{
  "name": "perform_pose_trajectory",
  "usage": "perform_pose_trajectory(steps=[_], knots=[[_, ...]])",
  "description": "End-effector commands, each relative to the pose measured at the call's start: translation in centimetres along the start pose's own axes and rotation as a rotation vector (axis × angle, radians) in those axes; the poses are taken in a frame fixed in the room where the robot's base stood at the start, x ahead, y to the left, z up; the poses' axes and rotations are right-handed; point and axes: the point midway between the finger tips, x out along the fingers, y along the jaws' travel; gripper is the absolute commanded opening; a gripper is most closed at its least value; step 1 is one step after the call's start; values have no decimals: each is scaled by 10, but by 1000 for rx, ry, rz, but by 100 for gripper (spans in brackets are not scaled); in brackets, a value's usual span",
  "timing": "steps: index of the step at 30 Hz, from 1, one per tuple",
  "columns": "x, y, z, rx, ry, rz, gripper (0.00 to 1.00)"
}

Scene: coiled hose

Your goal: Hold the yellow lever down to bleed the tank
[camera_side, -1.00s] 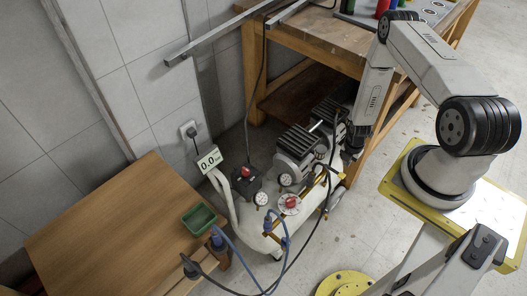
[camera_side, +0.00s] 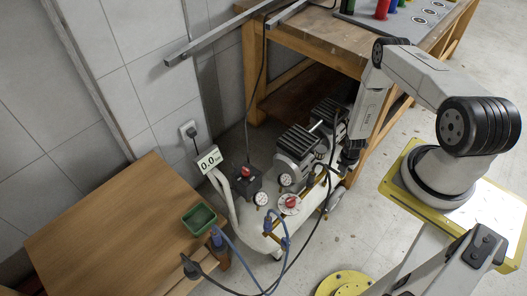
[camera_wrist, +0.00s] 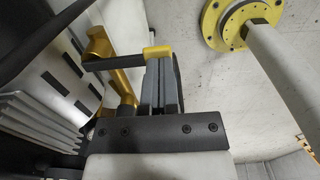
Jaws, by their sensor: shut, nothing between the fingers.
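The yellow lever end (camera_wrist: 157,52) shows in the wrist view just past my fingertips, on a dark bar that runs left to a brass fitting (camera_wrist: 100,46). My gripper (camera_wrist: 160,68) is shut and empty, with its fingers lined up over the yellow end. They overlap it in the picture; I cannot tell whether they press on it. In the side view my gripper (camera_side: 346,166) is low at the right end of the white tank (camera_side: 250,215), and the lever is mostly hidden there. The digital display (camera_side: 209,159) reads 0.0.
The compressor motor (camera_side: 296,150) sits on the tank, left of my gripper. A black hose arches across the tank. The wooden bench (camera_side: 315,45) stands behind, and a low wooden table (camera_side: 110,225) with a green tray (camera_side: 199,219) stands left.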

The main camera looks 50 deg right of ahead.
Motion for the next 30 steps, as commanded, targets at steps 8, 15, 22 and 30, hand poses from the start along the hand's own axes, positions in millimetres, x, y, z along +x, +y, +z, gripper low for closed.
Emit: perform_pose_trajectory(steps=[8, 15, 22, 30], knots=[[0, 0, 0, 0, -2, 3, 0], [2, -2, 2, 0, -11, 25, 0], [5, -3, 3, -1, -16, 59, 0], [9, -4, 1, 1, -8, 112, 0]])
